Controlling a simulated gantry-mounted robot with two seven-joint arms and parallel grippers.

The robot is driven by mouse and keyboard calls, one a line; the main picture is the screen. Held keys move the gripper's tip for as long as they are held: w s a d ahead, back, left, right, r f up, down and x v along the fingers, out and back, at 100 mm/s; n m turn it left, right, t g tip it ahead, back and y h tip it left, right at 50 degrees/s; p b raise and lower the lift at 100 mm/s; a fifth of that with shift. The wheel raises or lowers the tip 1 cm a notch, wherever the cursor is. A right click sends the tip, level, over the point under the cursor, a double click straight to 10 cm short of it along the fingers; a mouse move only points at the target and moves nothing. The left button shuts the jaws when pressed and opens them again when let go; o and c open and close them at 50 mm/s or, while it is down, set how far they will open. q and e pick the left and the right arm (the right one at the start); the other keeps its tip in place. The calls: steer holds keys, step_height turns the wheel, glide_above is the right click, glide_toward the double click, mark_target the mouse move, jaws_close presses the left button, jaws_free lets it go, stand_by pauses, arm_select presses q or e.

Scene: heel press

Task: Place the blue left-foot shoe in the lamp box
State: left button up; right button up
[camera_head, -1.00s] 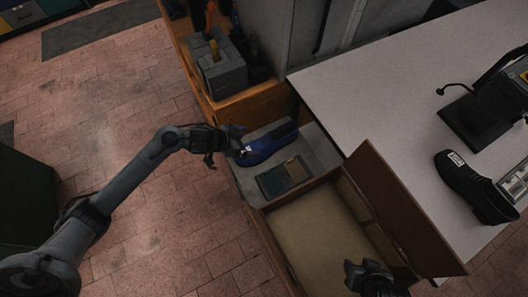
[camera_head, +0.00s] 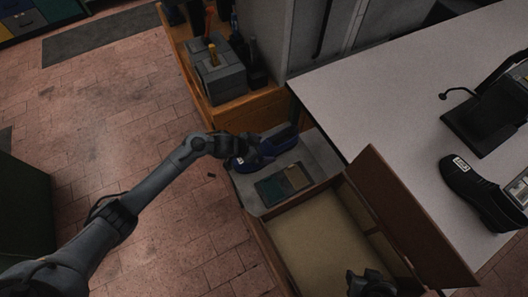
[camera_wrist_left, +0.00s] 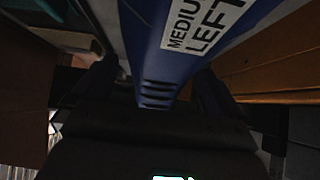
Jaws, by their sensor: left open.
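The blue shoe (camera_head: 267,150) lies on a grey surface beside the white table in the head view. In the left wrist view the blue shoe (camera_wrist_left: 160,60) carries a white label reading "MEDIU… LEFT". My left gripper (camera_head: 245,151) is at the shoe's near end, open, with one dark finger on each side of it. I cannot tell whether the fingers touch it. An open brown box (camera_head: 318,240) with a tan floor and raised lid, seemingly the lamp box, is empty where I see inside. My right gripper (camera_head: 371,282) is over its near end; its jaws are unclear.
A grey tray with coloured patches (camera_head: 283,184) lies between shoe and box. A black shoe (camera_head: 476,190) with a white label and a dark lamp-like device (camera_head: 482,122) are on the white table (camera_head: 390,90). A wooden crate (camera_head: 240,105) holding tools stands behind.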

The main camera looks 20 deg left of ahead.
arm_select(q)
steer(key=shift+w+d+f, duration=0.3)
steer(key=shift+w+f, duration=0.05)
steer(key=shift+f, duration=0.1)
steer(key=shift+c, duration=0.2)
steer(key=c, duration=1.3)
steer(key=shift+r, duration=0.1)
steer(key=shift+r, duration=0.1)
